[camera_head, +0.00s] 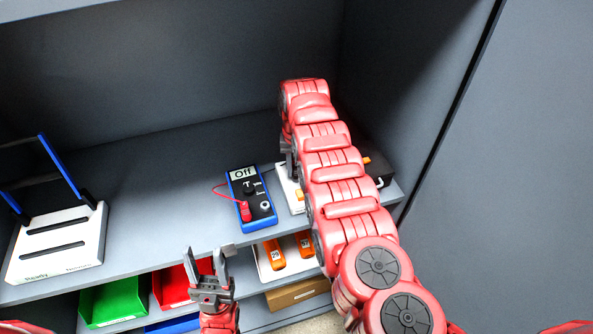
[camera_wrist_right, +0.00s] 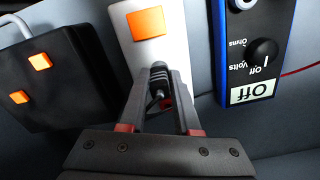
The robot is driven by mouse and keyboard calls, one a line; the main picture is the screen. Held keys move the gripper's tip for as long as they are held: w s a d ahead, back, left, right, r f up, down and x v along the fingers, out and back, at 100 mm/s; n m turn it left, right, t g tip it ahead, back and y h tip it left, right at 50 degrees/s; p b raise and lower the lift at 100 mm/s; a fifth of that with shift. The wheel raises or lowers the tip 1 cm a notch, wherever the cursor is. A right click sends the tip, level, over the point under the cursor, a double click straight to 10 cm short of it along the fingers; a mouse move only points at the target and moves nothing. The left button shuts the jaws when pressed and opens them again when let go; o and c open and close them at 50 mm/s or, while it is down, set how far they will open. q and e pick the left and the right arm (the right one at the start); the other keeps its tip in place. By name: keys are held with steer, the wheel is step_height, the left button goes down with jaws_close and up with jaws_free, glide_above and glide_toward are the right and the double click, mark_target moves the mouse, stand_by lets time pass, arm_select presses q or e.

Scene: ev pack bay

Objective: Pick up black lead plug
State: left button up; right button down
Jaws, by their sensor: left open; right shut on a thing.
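My right gripper (camera_wrist_right: 160,95) is shut on the black lead plug (camera_wrist_right: 158,80), which shows between its fingers in the right wrist view. In the head view my right arm covers most of this gripper (camera_head: 288,150), and the plug is hidden. The blue multimeter (camera_head: 250,190) lies on the shelf to the left of the right arm, its display reading Off. It also shows at the upper right of the right wrist view (camera_wrist_right: 285,45). A red plug (camera_head: 245,211) with a red lead sits on its lower part. My left gripper (camera_head: 208,268) is open and empty in front of the shelf edge.
A white block with an orange patch (camera_wrist_right: 115,20) lies beside a black box with orange squares (camera_wrist_right: 65,95). A white stand with blue posts (camera_head: 55,260) is at the left. Below are green (camera_head: 115,300) and red bins (camera_head: 172,288) and orange-handled items (camera_head: 274,254). The shelf's left-middle is clear.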

mark_target(295, 166)
steer(key=shift+r, duration=0.1)
step_height(295, 166, up, 4)
steer(key=shift+a+p, duration=0.1)
steer(key=shift+p, duration=1.05)
steer(key=p, duration=0.1)
steer(key=s+p, duration=0.1)
steer(key=p, duration=0.1)
steer(key=s+p, duration=0.1)
steer(key=p, duration=0.1)
steer(key=shift+s+d+r, duration=0.25)
steer(key=shift+d, duration=0.05)
steer(key=shift+s+d+f+p, duration=0.15)
steer(key=shift+s+d+p, duration=0.05)
steer(key=shift+s, duration=0.35)
steer(key=shift+s+d+f+p, duration=0.1)
steer(key=shift+s+d+p, duration=0.1)
steer(key=shift+s, duration=0.35)
steer(key=s+d+r+p, duration=0.2)
steer(key=s+r+p, duration=0.2)
steer(key=s+p, duration=0.7)
steer(key=shift+p, duration=1.7)
steer(key=shift+f, duration=0.1)
